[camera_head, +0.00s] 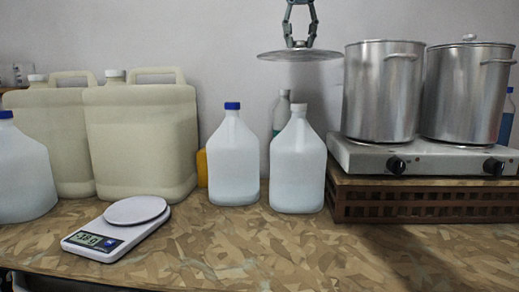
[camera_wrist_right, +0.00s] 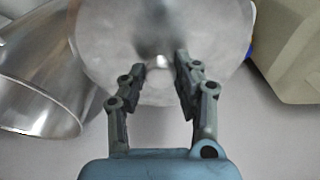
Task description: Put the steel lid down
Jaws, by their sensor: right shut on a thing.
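The steel lid (camera_head: 300,55) is a flat round disc, held level in the air in the head view, above the white jugs and left of the pots. My right gripper (camera_head: 300,42) comes down from the top of the view and is shut on the lid's knob. In the right wrist view the lid (camera_wrist_right: 100,30) fills the upper middle, and my gripper's fingers (camera_wrist_right: 168,72) close on its knob. The left pot (camera_head: 382,95) has no lid on it, and its open mouth (camera_wrist_right: 35,95) shows in the wrist view. My left gripper is not in view.
The right pot (camera_head: 468,95) wears a lid. Both pots stand on a hot plate (camera_head: 440,160) on a brown crate (camera_head: 425,205). White jugs (camera_head: 235,165), beige drums (camera_head: 140,140) and a scale (camera_head: 115,230) fill the left. The front middle of the table (camera_head: 300,250) is clear.

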